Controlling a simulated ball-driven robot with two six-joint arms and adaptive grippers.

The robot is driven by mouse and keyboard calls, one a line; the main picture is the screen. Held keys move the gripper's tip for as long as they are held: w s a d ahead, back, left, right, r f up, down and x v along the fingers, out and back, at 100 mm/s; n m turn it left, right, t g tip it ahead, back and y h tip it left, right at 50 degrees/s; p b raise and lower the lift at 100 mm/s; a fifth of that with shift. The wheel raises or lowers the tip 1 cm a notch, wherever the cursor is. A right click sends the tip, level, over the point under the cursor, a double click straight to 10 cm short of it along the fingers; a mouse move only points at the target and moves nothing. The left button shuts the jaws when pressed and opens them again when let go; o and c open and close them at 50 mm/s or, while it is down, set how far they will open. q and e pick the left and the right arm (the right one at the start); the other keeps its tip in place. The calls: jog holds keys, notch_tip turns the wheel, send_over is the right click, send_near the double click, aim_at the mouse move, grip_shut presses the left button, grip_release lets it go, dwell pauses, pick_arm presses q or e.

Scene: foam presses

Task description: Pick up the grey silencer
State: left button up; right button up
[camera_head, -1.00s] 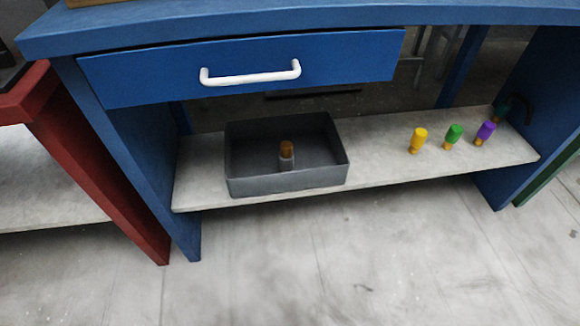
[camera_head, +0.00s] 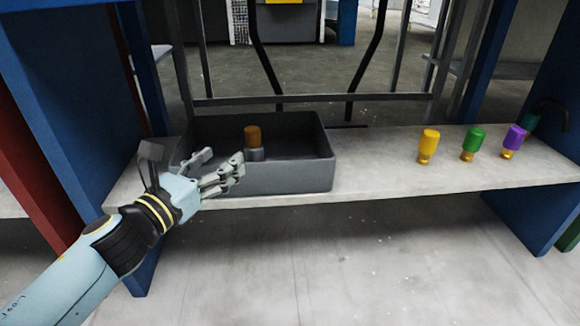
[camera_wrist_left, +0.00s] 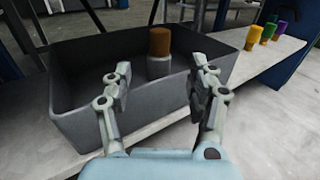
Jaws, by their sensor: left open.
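The grey silencer (camera_head: 255,154) stands upright in a dark grey open bin (camera_head: 290,179), with a brown-orange cylindrical part on top. The silencer also shows in the left wrist view (camera_wrist_left: 159,66), beyond and between my fingers. My left gripper (camera_head: 222,168) is open and empty at the front left of the bin, near its front wall. In the left wrist view my left gripper (camera_wrist_left: 162,85) has its two fingers spread apart, with the bin's front wall beyond them. The fingers are apart from the silencer. My right gripper is not in view.
The bin sits on a pale shelf (camera_head: 385,170) between blue side panels (camera_head: 540,195). Yellow (camera_head: 428,147), green (camera_head: 472,143) and purple (camera_head: 514,141) pieces stand on the shelf at the right. The shelf between bin and yellow piece is clear.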

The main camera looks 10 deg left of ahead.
aim_at(248, 139)
pick_arm(q)
jog(key=x, duration=0.4)
jog(key=shift+w, duration=0.1)
jog(key=shift+w+d, duration=0.15)
jog(key=shift+w, duration=0.4)
jog(key=x, duration=0.4)
jog(key=shift+w+d+f, duration=0.1)
jog(key=shift+w, duration=0.35)
grip_shut()
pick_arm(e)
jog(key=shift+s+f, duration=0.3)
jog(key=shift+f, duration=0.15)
